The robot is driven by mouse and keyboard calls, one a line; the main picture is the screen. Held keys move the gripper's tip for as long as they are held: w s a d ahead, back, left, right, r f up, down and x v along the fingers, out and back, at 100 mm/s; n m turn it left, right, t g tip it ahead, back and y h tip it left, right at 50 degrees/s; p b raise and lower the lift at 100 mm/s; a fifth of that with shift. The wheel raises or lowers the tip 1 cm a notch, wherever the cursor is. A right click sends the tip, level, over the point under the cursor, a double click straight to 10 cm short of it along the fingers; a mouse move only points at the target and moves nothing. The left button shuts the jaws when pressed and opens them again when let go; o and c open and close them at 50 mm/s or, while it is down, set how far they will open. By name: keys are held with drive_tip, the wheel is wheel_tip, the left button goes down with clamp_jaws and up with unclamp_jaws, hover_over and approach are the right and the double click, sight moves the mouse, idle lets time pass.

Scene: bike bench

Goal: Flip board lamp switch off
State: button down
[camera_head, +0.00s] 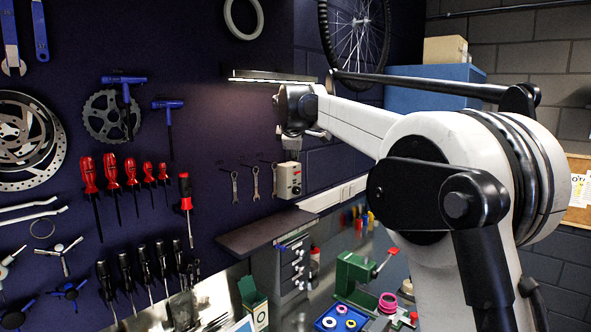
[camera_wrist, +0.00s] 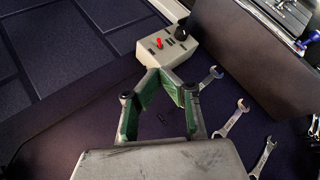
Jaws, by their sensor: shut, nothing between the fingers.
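The switch box (camera_head: 289,181) is a small pale box on the dark pegboard, just below my gripper (camera_head: 291,149) in the head view. In the wrist view the switch box (camera_wrist: 150,58) shows a red toggle (camera_wrist: 159,43) and a black knob (camera_wrist: 181,33). I cannot tell which way the toggle is set. My gripper (camera_wrist: 162,73) has green-padded fingers that converge at the tips, shut and empty, close to the box's near edge. I cannot tell whether they touch it. The board lamp (camera_head: 270,76) is a thin bar above, with a glow on the board under it.
Several wrenches (camera_head: 255,183) hang left of the box; they also show right of my fingers in the wrist view (camera_wrist: 232,118). A dark shelf (camera_head: 262,231) over a drawer unit (camera_head: 280,268) and a green vise (camera_head: 357,275) are below. Screwdrivers hang further left.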

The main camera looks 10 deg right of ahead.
sight(296, 173)
drive_tip(key=shift+w+f, duration=0.1)
drive_tip(key=p+x, duration=0.1)
drive_tip(key=x, duration=0.8)
drive_tip(key=shift+w+d+f+p, duration=0.15)
drive_tip(key=shift+w+f+p, duration=0.1)
drive_tip(key=shift+p, duration=0.1)
